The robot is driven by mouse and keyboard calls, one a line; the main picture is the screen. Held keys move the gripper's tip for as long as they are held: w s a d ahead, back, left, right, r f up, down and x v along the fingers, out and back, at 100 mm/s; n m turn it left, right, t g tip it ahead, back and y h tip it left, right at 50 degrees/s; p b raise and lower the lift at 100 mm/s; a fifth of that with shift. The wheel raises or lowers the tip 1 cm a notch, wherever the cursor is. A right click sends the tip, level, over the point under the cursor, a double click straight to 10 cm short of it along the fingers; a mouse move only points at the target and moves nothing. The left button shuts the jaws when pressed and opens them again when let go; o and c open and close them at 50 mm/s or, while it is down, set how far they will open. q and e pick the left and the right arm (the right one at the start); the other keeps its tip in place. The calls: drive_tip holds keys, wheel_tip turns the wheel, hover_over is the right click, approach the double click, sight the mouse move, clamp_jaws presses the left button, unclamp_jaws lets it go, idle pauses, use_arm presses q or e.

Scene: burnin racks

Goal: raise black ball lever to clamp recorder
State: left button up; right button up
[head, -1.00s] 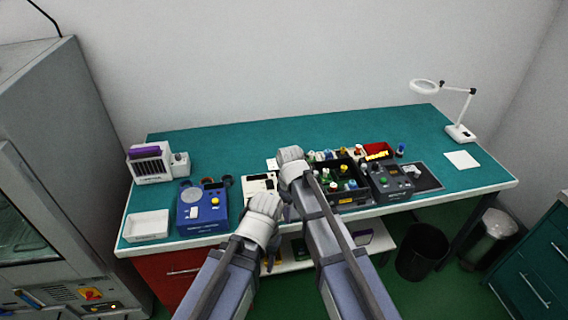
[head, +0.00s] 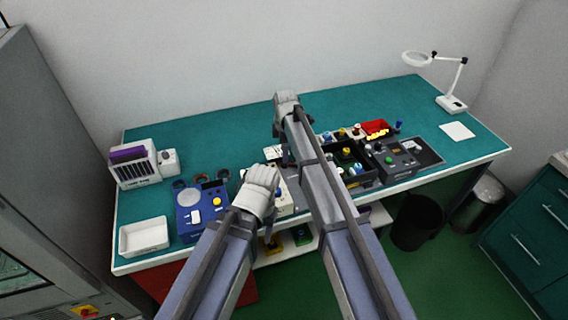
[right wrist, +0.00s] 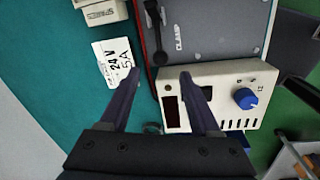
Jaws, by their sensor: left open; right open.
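In the right wrist view a black lever (right wrist: 154,30) with a round black end lies along the edge of a grey plate (right wrist: 215,30) marked CLAMP. My open right gripper (right wrist: 159,77) has its fingertips on either side of and just short of the lever's round end, with nothing visible between them. I cannot tell contact or height. In the head view my right gripper (head: 286,104) is over the bench, its arm hiding much of the plate. My left gripper (head: 262,180) is lower, near the white unit, its fingers mostly hidden. I cannot clearly identify the recorder.
A white unit with a blue knob (right wrist: 245,98) adjoins the plate. A card reading 24V 5A (right wrist: 117,62) lies left of the lever. A blue device (head: 202,210) and white tray (head: 143,236) stand left; a black bin of parts (head: 352,166) is right.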

drive_tip(key=f+b, duration=0.6)
drive_tip(key=f, duration=0.1)
drive_tip(key=shift+w, duration=0.35)
drive_tip(key=shift+r, duration=0.1)
drive_tip(key=shift+c, duration=0.2)
clamp_jaws()
idle(0.8)
